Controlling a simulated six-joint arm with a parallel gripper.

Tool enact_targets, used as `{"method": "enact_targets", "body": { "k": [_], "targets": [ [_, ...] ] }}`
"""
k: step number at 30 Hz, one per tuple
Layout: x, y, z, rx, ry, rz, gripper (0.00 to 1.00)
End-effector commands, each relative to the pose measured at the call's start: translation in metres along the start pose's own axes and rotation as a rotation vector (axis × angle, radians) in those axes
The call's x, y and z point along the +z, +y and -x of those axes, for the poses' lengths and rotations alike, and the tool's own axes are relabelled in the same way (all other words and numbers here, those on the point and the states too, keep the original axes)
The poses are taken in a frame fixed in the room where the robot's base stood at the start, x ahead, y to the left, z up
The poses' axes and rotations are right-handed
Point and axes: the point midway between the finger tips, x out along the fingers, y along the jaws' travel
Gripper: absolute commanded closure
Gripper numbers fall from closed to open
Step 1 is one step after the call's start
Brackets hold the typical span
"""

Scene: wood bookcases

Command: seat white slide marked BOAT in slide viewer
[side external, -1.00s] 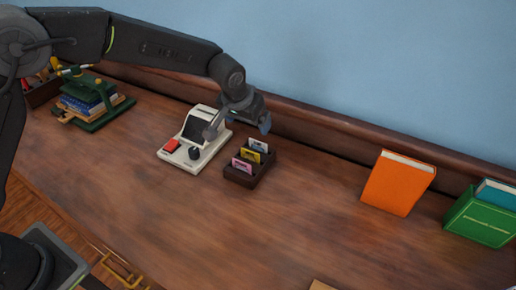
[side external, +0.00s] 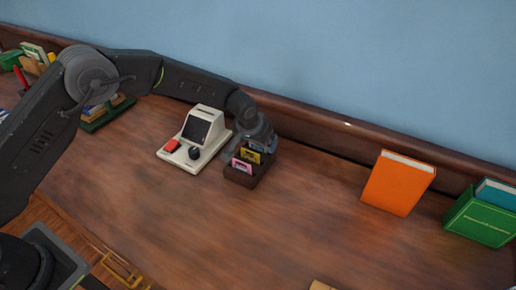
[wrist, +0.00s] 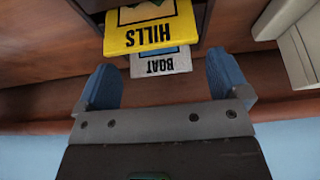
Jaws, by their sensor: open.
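The white slide marked BOAT (wrist: 165,65) stands in the dark slide holder (side external: 238,180), behind the yellow slide marked HILLS (wrist: 150,35), which covers part of it in the wrist view. In the side view my gripper largely hides the white slide. My gripper (wrist: 161,74) is open, its two blue fingers on either side of the white slide with visible gaps. In the side view my gripper (side external: 264,143) is down at the holder's back end. The cream slide viewer (side external: 185,157) stands left of the holder, with a dark screen, a red part and a black knob.
A pink slide (side external: 242,165) sits at the holder's front. An orange book (side external: 397,185) and a green book (side external: 482,220) stand at the right. The wooden ledge (side external: 320,130) runs close behind the holder. The desk middle is clear.

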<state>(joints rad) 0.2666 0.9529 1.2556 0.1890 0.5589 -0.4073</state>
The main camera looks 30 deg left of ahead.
Motion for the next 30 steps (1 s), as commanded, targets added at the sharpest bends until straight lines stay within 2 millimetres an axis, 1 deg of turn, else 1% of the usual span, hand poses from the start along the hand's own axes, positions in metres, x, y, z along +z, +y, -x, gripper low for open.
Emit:
{"method": "enact_targets", "body": {
  "k": [5, 21, 30],
  "targets": [
    [-0.0001, -0.0001, 0.0002, 0.000, 0.000, 0.000, 0.07],
    [0.0001, 0.0000, 0.0005, 0.000, 0.000, 0.000, 0.59],
    [-0.0009, 0.0000, 0.0024, 0.000, 0.000, 0.000, 0.59]
  ]
}}
